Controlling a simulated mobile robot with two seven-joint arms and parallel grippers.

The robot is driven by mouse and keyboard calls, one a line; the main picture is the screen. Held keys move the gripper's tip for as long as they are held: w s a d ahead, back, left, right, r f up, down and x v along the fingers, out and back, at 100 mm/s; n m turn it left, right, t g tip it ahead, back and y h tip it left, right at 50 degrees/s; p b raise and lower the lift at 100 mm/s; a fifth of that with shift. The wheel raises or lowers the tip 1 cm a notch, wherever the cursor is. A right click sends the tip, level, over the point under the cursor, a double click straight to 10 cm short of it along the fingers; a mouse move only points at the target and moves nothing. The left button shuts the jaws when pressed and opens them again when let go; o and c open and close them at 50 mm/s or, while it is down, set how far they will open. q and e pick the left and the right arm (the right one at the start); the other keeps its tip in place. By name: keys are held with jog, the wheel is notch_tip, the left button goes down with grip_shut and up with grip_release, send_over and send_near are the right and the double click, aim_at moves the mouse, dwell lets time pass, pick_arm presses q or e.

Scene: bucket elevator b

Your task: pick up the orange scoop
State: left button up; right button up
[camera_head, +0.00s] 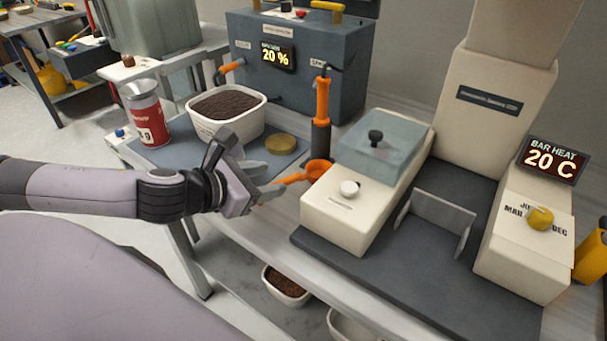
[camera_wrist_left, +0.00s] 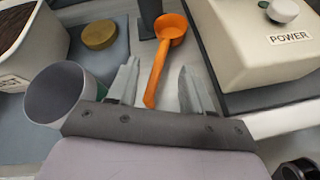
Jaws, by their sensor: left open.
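The orange scoop (camera_head: 316,171) lies on the bench, just left of the cream sealer box, its bowl pointing away from me. In the left wrist view the scoop (camera_wrist_left: 158,72) has its handle end between the two open fingers of my left gripper (camera_wrist_left: 158,88). Neither finger visibly grips the handle. In the head view my left gripper (camera_head: 270,180) reaches in from the left, with its fingers at the handle. The gripper hides part of the handle there. My right gripper is not in view.
A white tub of dark grounds (camera_head: 196,121), a red can (camera_head: 147,116) and a brass lid (camera_head: 280,144) are on the blue-grey mat. An orange-handled tool (camera_head: 322,100) stands upright behind the scoop. The cream box (camera_head: 340,215) is close on the right.

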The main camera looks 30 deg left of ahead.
aim_at(292, 177)
pick_arm(q)
jog(key=shift+x, duration=3.25)
jog(key=shift+d, duration=0.15)
jog(key=shift+s, duration=0.1)
grip_shut()
